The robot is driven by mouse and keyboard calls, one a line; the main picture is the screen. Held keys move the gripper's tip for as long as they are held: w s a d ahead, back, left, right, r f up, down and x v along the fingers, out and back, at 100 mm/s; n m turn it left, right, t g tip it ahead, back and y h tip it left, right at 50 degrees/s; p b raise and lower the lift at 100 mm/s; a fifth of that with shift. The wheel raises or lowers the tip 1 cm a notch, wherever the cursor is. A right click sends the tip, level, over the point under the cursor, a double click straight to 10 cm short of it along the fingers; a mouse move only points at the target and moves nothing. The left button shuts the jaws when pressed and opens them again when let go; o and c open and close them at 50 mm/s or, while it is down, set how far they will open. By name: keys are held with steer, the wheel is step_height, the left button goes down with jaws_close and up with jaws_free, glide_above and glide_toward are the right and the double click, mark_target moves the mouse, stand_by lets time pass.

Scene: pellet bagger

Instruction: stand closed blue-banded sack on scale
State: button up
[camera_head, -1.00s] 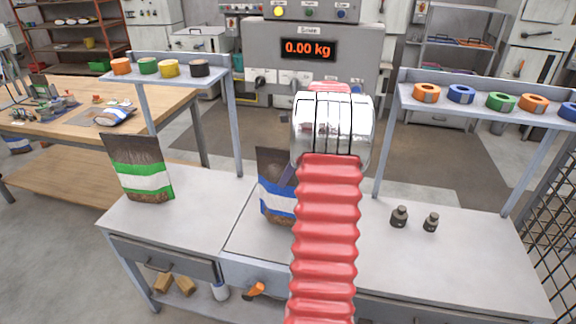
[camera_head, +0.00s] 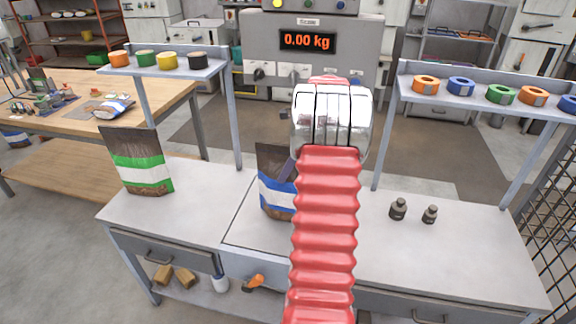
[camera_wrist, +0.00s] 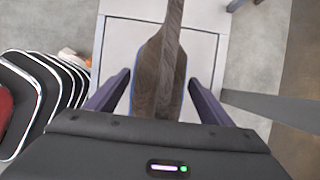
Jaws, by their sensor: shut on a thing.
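The blue-banded sack (camera_head: 272,185) is dark with a blue and white band. In the head view it is upright over the scale plate (camera_head: 240,230) in the bench, its right part hidden behind my arm. I cannot tell whether its base touches the plate. In the wrist view I look down on the sack's narrow closed top (camera_wrist: 160,75), above the pale plate (camera_wrist: 120,45). My gripper (camera_wrist: 158,82) has a finger on each side of the sack and is shut on it. The scale display (camera_head: 307,41) reads 0.00 kg.
A green-banded sack (camera_head: 138,162) stands on the bench at left. Two dark weights stand at right, one at the left of the pair (camera_head: 398,209). Shelves with tape rolls (camera_head: 461,86) rise on both sides. The bench right of my arm is mostly clear.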

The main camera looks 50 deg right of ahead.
steer(key=o, duration=1.6)
steer(key=shift+f, duration=0.1)
steer(key=v, duration=1.4)
steer(key=shift+a, duration=0.1)
